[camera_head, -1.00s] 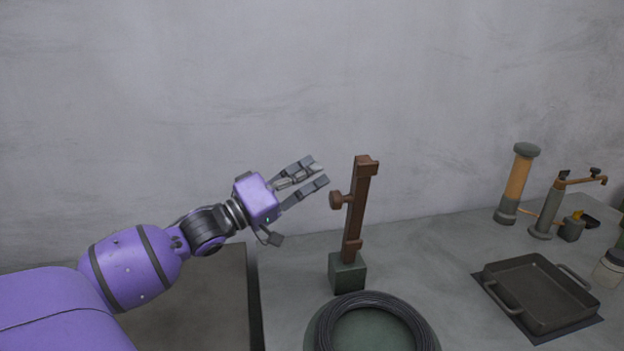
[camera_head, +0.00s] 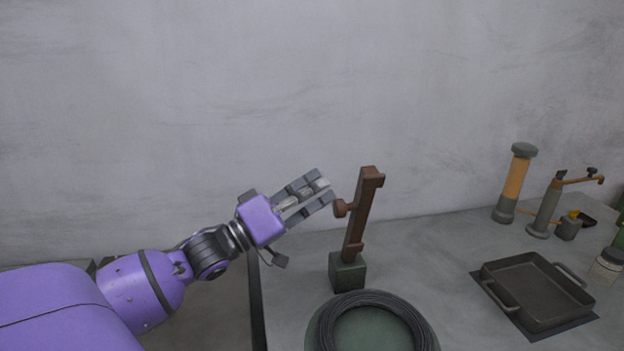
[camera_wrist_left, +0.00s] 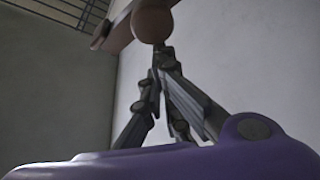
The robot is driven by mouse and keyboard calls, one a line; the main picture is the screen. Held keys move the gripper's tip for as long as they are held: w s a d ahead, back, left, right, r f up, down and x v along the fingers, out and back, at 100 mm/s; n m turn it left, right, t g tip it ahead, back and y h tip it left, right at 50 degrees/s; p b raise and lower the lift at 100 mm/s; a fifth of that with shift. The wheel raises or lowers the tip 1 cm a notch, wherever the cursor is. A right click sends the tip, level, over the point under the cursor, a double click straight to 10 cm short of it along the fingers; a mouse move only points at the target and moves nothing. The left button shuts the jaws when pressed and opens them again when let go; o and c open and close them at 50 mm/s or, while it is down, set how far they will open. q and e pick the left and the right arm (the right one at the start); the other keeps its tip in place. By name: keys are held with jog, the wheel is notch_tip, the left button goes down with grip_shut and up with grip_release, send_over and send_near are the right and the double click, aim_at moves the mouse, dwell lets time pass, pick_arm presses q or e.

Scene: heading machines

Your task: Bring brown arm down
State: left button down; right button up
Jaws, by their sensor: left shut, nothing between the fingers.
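The brown arm (camera_head: 362,212) stands nearly upright on a dark green block (camera_head: 347,272), leaning slightly to the right at its top. A round brown knob (camera_head: 341,208) sticks out from its left side. My left gripper (camera_head: 331,190) is shut and empty, with its fingertips right beside the knob; I cannot tell whether they touch. In the left wrist view the knob (camera_wrist_left: 152,24) sits just beyond the fingertips (camera_wrist_left: 158,62), with part of the brown arm (camera_wrist_left: 118,34) behind it. My right gripper is not in view.
A coil of dark wire (camera_head: 372,302) lies on a round green base in front of the block. A dark tray (camera_head: 540,290) with handles sits at the right. An orange cylinder (camera_head: 516,180) and a grey post (camera_head: 548,208) stand at the back right.

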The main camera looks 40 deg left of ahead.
pick_arm(q)
jog(key=s+d+f+m+g+h+b, duration=0.4)
jog(key=s+d+f+m+h, duration=0.4)
jog(key=m, duration=1)
jog(key=shift+s+d+f+h+b, duration=0.45)
jog(key=shift+s+d+f, duration=1.7)
jog(key=shift+d+f, duration=1.2)
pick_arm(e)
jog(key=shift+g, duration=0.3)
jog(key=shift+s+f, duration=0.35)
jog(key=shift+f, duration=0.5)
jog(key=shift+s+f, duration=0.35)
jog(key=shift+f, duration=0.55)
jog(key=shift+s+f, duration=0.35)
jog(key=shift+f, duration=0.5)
pick_arm(q)
jog(key=shift+a, duration=0.15)
